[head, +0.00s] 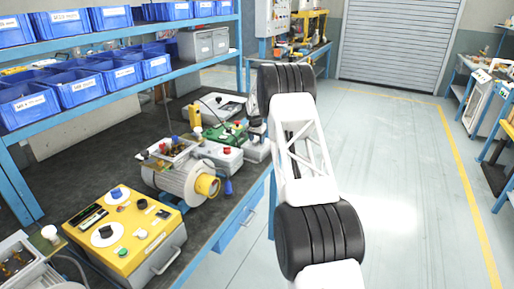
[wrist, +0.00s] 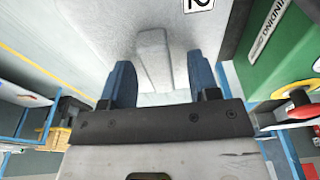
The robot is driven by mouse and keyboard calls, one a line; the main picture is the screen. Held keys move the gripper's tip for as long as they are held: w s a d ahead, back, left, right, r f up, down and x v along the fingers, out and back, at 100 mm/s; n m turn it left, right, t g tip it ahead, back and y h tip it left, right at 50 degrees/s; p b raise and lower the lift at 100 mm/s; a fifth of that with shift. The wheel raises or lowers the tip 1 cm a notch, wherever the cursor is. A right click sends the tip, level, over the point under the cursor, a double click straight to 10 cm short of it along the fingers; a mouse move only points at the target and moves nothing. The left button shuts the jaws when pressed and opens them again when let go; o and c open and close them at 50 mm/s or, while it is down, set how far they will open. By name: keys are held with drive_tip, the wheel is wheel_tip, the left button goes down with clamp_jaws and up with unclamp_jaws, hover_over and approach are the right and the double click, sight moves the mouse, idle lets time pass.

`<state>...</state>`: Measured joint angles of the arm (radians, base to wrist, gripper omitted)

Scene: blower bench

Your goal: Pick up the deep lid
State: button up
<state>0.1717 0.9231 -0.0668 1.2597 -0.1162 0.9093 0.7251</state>
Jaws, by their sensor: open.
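The deep lid appears to be the light grey part (wrist: 100,30) that fills the upper middle of the wrist view, with a raised grey bar (wrist: 153,58) on it. My gripper (wrist: 161,75) has its two blue fingers open, one on each side of this bar. Gaps show between the bar and both fingers, so it is not clamped. In the head view my gripper (head: 257,127) is over a grey box (head: 257,151) at the bench's right edge. The arm and gripper partly hide that box, and its lid is hard to make out there.
A green box (wrist: 262,50) with a red switch is close on the right in the wrist view. In the head view, a grey box with a red button (head: 222,156), a motor (head: 181,181) and a yellow control box (head: 125,228) crowd the bench. Open floor (head: 400,170) is to the right.

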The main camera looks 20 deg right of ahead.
idle(0.4)
clamp_jaws()
drive_tip(key=shift+r, duration=0.15)
wheel_tip(320, 180, up, 10)
idle(0.8)
idle(0.5)
